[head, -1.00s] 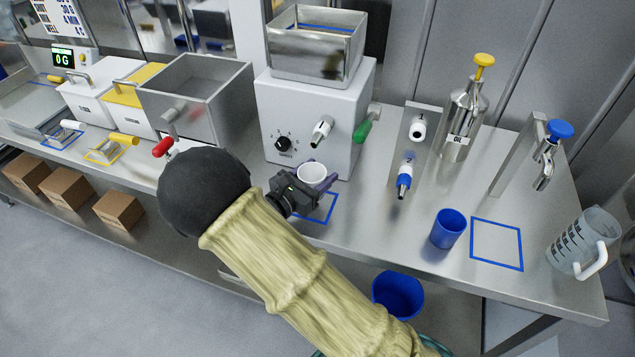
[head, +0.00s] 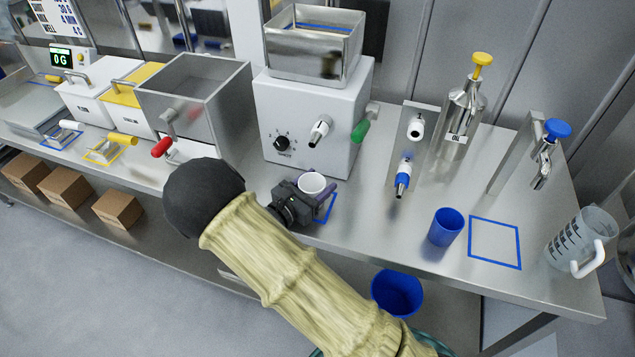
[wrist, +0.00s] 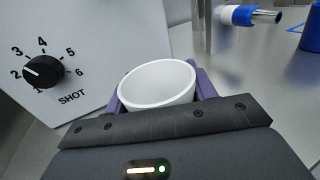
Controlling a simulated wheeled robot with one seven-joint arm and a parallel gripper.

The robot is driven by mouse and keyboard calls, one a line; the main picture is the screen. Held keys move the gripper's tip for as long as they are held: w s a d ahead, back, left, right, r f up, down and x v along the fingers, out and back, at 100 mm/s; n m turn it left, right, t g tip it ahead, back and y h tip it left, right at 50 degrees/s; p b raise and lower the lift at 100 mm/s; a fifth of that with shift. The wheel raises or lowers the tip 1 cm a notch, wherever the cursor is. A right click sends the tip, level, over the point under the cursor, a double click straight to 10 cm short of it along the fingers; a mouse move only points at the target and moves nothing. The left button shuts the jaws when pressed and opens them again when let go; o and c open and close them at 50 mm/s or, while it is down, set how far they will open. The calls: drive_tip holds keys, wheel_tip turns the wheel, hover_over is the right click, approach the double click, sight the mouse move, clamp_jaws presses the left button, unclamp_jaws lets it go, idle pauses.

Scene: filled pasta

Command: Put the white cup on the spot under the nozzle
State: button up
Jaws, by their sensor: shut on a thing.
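The white cup (head: 312,183) is upright between the purple fingers of my gripper (head: 314,190), which is shut on it. In the wrist view the cup (wrist: 158,84) shows its open rim, with a purple finger on either side. A blue square outline (head: 328,212) on the counter lies below the nozzle (head: 320,129) of the white machine (head: 310,105). The cup and gripper hide most of the outline. The cup appears in front of the nozzle and over the outline's back part; I cannot tell whether its base touches the counter.
A blue cup (head: 446,227) stands beside another blue outline (head: 494,242) at the right. A measuring jug (head: 580,240), a steel oil dispenser (head: 463,110) and a blue-tipped nozzle (head: 403,178) are also on the right. A green handle (head: 362,130) sticks out of the machine.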

drive_tip(key=o, duration=1)
drive_tip(key=shift+s+a, duration=0.1)
drive_tip(key=shift+c, duration=0.2)
drive_tip(key=shift+r, duration=0.15)
drive_tip(key=b+v, duration=0.1)
drive_tip(key=v, duration=1)
drive_tip(key=shift+s+a+b, duration=0.25)
drive_tip(key=shift+b, duration=0.1)
